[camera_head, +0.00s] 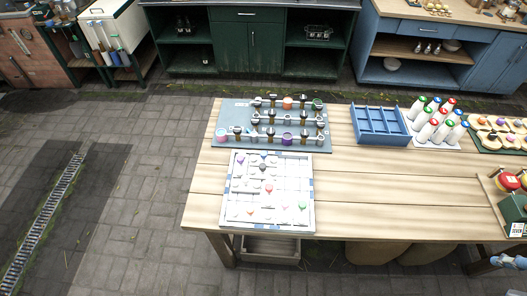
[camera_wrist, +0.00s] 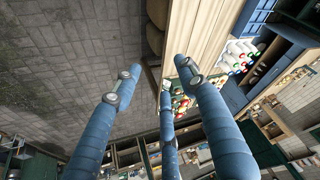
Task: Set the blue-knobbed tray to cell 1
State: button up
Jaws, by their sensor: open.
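A white board (camera_head: 224,215) with several pale trays and small coloured knobs lies at the front left of the wooden table. A blue-violet knob (camera_head: 240,159) stands near its upper left corner; I cannot tell surely if this is the blue-knobbed tray. A dark, a red, an orange and a green knob also show. The cell numbers are too small to read. My gripper (camera_wrist: 156,68) is open and empty in the wrist view, beside the table's edge and far from the board. A blue part of my arm shows at the bottom right of the head view.
The wooden table (camera_head: 400,190) is clear in its middle. Behind the board is a grey rack (camera_head: 232,115) of dark-topped pieces. A blue divided box (camera_head: 380,122), white bottles (camera_head: 432,125) and a food tray (camera_head: 500,135) stand at the back right. A green box (camera_head: 513,210) is at right.

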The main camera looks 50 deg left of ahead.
jog(key=w+a+r+g+y+p, duration=0.1)
jog(key=w+a+r+g+p, duration=0.1)
jog(key=w+a, duration=1.25)
jog(key=w+a+f+g+p, duration=0.1)
jog(key=a+f, duration=0.1)
jog(key=a, duration=0.7)
jog(key=w+a+f, duration=0.1)
jog(key=a+f, duration=0.2)
jog(key=a, duration=0.7)
jog(key=g+h+p, duration=0.1)
jog(key=g+p, duration=0.1)
jog(key=p, duration=0.1)
send_over(264, 153)
notch_tip(264, 153, down, 21)
jog(key=shift+s+f, duration=0.1)
jog(key=shift+f, duration=0.1)
jog(key=shift+f, duration=0.1)
notch_tip(264, 153, down, 14)
jog(key=shift+r+b, duration=0.2)
jog(key=shift+b, duration=0.2)
